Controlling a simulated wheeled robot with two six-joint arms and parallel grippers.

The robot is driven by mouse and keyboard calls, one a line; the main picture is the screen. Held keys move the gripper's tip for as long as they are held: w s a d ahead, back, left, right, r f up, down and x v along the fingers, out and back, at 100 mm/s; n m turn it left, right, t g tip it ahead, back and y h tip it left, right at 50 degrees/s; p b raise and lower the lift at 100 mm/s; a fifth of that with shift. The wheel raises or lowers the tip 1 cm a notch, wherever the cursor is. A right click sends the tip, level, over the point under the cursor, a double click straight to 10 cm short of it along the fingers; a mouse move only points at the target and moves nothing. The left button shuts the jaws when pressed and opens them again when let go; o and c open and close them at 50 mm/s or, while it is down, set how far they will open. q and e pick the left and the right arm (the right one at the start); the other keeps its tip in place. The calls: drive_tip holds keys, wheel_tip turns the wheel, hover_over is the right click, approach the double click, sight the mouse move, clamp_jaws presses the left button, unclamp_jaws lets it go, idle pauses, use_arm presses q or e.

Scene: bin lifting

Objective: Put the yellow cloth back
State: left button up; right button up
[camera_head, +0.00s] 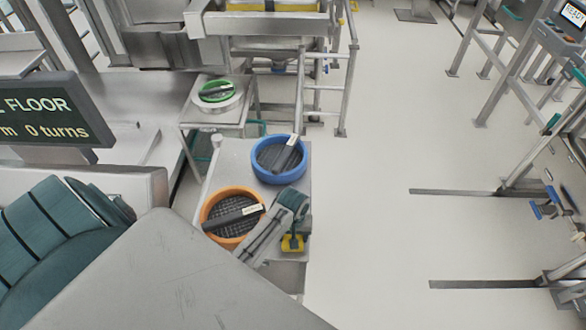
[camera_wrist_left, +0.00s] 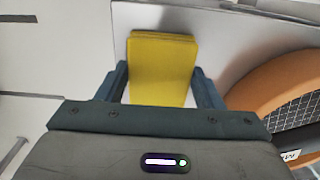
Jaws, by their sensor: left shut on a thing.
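The yellow cloth (camera_head: 291,244) is at the front right edge of the steel table, right of the orange-rimmed sieve. It shows as a flat folded block in the left wrist view (camera_wrist_left: 162,60). My left gripper (camera_wrist_left: 160,88) is shut on it, one dark finger along each side. In the head view the left gripper (camera_head: 292,236) points down over the cloth and hides part of it. I cannot tell whether the cloth touches the table top. My right gripper is not in view.
The steel table (camera_head: 233,160) carries a blue-rimmed sieve (camera_head: 279,158) and the orange-rimmed sieve (camera_head: 211,199), each with a dark tool in it. A green-rimmed sieve (camera_head: 215,91) stands on a smaller table behind.

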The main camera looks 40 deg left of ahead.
use_arm(q)
drive_tip(key=shift+s, duration=0.15)
drive_tip(key=shift+f, duration=0.15)
drive_tip(key=o, duration=0.9)
drive_tip(key=shift+o, duration=0.2)
wheel_tip(320, 180, up, 12)
drive_tip(key=b, duration=0.2)
drive_tip(key=shift+r+b, duration=0.2)
drive_tip(key=shift+b, duration=0.1)
drive_tip(key=shift+f, duration=0.1)
